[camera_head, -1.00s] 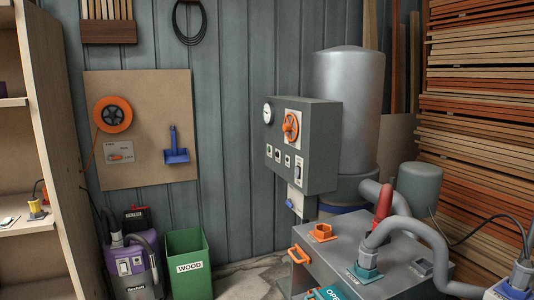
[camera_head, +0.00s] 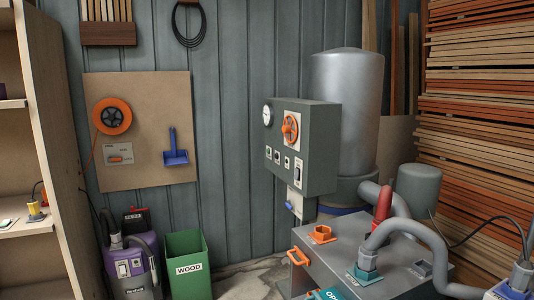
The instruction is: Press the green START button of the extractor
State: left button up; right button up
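A grey control box (camera_head: 318,150) is mounted in front of the ribbed wall, right of centre. Its face has a round gauge (camera_head: 267,115), an orange handwheel (camera_head: 290,128) and several small switches (camera_head: 277,155). A large grey cylinder (camera_head: 346,110) stands behind it. A purple machine (camera_head: 132,284) with a hose stands on the floor at the lower left. I cannot make out a green START button on either, and I cannot tell which is the extractor. Neither of my grippers is in view.
A green bin marked WOOD (camera_head: 188,280) stands beside the purple machine. A grey bench (camera_head: 335,262) with orange handles and thick hoses (camera_head: 410,228) fills the lower right. Shelves (camera_head: 45,150) border the left and stacked boards (camera_head: 475,130) the right. A little floor (camera_head: 250,280) shows between bin and bench.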

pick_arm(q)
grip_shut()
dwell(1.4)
